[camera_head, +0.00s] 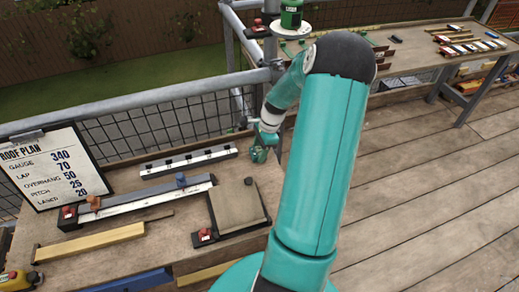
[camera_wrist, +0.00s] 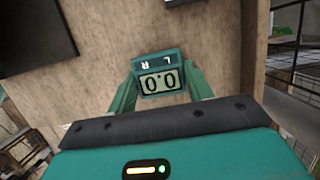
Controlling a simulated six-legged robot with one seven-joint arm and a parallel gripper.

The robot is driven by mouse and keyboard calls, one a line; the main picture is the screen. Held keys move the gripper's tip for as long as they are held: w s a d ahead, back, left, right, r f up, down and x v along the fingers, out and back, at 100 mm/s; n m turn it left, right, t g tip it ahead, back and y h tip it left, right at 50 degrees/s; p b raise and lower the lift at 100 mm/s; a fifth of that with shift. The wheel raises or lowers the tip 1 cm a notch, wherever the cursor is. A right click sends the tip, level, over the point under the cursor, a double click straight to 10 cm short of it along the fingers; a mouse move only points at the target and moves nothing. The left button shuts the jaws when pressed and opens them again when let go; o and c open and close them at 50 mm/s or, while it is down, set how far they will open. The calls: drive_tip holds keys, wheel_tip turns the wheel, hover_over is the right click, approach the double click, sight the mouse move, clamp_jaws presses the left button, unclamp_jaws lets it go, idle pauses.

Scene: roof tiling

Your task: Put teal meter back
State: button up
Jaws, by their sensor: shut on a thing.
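The teal meter (camera_wrist: 160,73) shows in the wrist view with its display reading 0.0, upside down. My gripper (camera_wrist: 161,86) is shut on it, one teal finger on each side. A wooden surface lies behind the meter; I cannot tell whether the meter touches it. In the head view my gripper (camera_head: 262,147) is at the back right of the near wooden bench (camera_head: 165,222), close to the right end of a white slotted rail. There the meter cannot be told apart from the teal fingers.
The white rail (camera_head: 188,160), a long gauge bar with clamps (camera_head: 140,203) and a brown tile (camera_head: 237,204) lie on the bench. A roof plan board (camera_head: 52,168) stands at the left. A green laser device (camera_head: 291,18) stands behind my arm. A second bench (camera_head: 425,50) is at the back right.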

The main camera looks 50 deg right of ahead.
drive_tip(key=shift+f, duration=0.15)
drive_tip(key=o, duration=1.1)
drive_tip(key=v, duration=1.2)
drive_tip(key=w+a+r+n+h, duration=0.1)
drive_tip(key=a+r+n+h, duration=0.1)
drive_tip(key=a+r+n, duration=0.7)
drive_tip(key=a+r+n+h, duration=0.1)
drive_tip(key=a+r+n, duration=0.25)
drive_tip(key=a, duration=0.85)
drive_tip(key=s+a+r+n+t, duration=0.2)
drive_tip(key=s+a+n, duration=0.3)
drive_tip(key=a, duration=0.3)
drive_tip(key=s+a+r+n+t, duration=0.2)
drive_tip(key=s+a+n, duration=0.3)
drive_tip(key=a, duration=0.3)
drive_tip(key=shift+r+n, duration=0.65)
drive_tip(key=shift+r, duration=0.1)
